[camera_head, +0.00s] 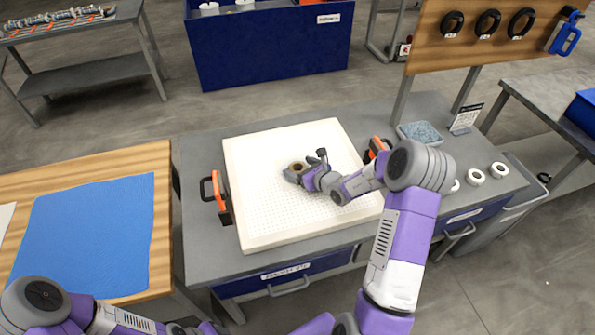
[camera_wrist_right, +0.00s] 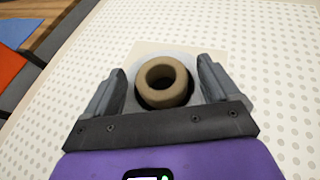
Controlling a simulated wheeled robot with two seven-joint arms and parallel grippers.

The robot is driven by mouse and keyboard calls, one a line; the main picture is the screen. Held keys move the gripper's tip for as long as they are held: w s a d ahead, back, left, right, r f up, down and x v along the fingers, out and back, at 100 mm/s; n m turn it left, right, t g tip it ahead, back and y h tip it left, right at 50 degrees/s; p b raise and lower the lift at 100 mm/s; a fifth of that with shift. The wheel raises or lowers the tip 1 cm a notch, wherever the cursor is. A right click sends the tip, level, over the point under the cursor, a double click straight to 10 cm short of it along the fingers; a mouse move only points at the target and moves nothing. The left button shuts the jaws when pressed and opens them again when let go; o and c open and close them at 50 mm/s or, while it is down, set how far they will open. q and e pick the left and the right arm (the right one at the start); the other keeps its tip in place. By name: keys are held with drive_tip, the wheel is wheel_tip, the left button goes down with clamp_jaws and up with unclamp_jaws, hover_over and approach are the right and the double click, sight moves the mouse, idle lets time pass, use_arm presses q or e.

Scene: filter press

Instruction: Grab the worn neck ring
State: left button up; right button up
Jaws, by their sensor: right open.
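The worn neck ring (camera_wrist_right: 164,82) is a brown ring with a dark centre hole. It sits in the middle of the white perforated filter plate (camera_head: 260,215), on a pale patch with a grey round collar around it. In the head view the ring (camera_head: 297,167) shows just beside the fingertips. My right gripper (camera_head: 293,172) is over the plate; in the right wrist view its two grey fingers (camera_wrist_right: 160,85) stand open on either side of the ring, with gaps between. My left gripper is not visible; only part of my left arm shows at bottom left.
Orange and black clamps (camera_head: 217,195) hold the plate's left and right edges. Several white rings (camera_head: 475,177) lie on the bench at right, near a blue-grey cloth (camera_head: 420,133). Black rings (camera_head: 488,23) hang on a wooden board.

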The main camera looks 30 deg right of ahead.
drive_tip(key=shift+w+f, duration=0.2)
drive_tip(key=shift+w, duration=0.35)
drive_tip(key=c, duration=1.1)
